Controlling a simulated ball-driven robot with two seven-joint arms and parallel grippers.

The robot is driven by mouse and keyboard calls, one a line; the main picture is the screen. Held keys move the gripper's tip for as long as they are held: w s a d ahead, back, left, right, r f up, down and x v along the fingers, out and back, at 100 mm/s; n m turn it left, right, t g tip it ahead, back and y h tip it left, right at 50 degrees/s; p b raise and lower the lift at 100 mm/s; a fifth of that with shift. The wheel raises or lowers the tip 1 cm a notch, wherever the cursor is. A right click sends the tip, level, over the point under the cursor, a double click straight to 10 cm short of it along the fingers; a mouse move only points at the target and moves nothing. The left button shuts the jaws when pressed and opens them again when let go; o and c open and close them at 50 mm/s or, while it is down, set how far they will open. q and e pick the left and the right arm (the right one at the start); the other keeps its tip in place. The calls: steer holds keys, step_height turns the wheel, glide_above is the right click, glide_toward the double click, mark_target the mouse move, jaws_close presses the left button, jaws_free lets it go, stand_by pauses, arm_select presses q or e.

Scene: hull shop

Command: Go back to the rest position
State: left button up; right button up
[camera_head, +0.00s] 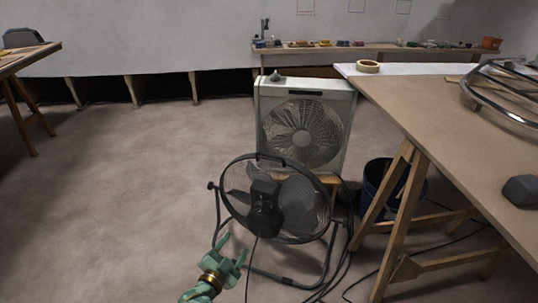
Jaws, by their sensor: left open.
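My left gripper (233,250) shows at the bottom of the head view, green with a brass-coloured ring at its wrist. Its fingers are spread open and nothing is between them. In the picture it lies just in front of the lower left of a black round floor fan (265,205); I cannot tell how far apart they are. My right gripper is not in view.
A white box fan (303,130) stands behind the black fan. A wooden trestle table (440,120) fills the right side, with a dark bucket (385,190) under it. Cables lie on the floor. The floor at left is clear. A long shelf (380,46) with small items runs along the back wall.

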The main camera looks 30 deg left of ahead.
arm_select(q)
steer(key=s+d+f+g, duration=0.3)
steer(key=s+f+g, duration=0.8)
steer(key=s, duration=0.4)
steer(key=s+d+m+g, duration=0.1)
steer(key=s+d+g, duration=0.15)
steer(key=s, duration=1.35)
steer(key=s+d+g, duration=0.2)
steer(key=s+g, duration=0.2)
steer(key=s, duration=1.3)
steer(key=s+d+r+n+h+p, duration=0.1)
steer(key=s+r+p, duration=0.8)
steer(key=p, duration=1.5)
steer(key=s+d+n, duration=0.1)
steer(key=s+n, duration=0.1)
steer(key=s, duration=0.2)
steer(key=shift+d+r+h, duration=0.2)
steer(key=shift+r+h, duration=0.05)
steer(key=shift+h, duration=0.15)
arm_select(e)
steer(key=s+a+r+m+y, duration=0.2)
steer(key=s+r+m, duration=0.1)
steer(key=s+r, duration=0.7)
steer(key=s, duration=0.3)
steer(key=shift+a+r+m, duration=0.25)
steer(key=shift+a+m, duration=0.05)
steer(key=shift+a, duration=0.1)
